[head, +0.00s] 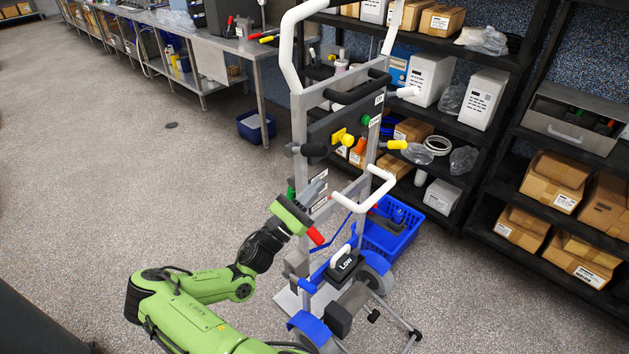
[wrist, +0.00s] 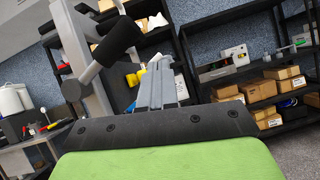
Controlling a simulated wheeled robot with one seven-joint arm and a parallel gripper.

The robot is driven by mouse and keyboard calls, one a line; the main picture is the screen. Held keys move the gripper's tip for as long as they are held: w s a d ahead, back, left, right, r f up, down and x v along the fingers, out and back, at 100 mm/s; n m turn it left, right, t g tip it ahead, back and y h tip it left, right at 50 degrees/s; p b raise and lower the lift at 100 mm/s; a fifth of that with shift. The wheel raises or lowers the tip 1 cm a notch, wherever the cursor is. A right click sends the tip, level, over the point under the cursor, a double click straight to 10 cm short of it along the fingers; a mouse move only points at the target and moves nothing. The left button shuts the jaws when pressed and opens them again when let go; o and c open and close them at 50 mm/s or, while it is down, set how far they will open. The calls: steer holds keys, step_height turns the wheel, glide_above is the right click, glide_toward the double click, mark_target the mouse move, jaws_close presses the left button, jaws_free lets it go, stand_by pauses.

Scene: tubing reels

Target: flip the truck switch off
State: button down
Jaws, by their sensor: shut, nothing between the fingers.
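A grey upright hand truck (head: 299,125) with white handles stands right of centre in the head view. Its dark panel (head: 330,128) carries a yellow block (head: 339,136), a green knob (head: 374,121) and handles with black, orange and yellow grips. I cannot tell which part is the switch. My gripper (head: 322,180) is at the truck's left side, below the panel, its grey fingers together and empty. In the wrist view the fingers (wrist: 162,64) point toward the truck, with a black grip (wrist: 118,40) up and left of them. A red grip (head: 315,236) shows just below my gripper.
A blue basket (head: 391,238) and a black box marked LOW (head: 344,266) are low at the truck. Black shelves (head: 483,229) with cardboard boxes stand behind on the right. A metal workbench (head: 238,50) runs along the back left. The floor on the left is mostly clear.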

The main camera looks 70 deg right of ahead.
steer(key=w+a+f+b, duration=0.1)
steer(key=a+f, duration=0.3)
steer(key=a, duration=0.4)
steer(key=shift+w, duration=0.4)
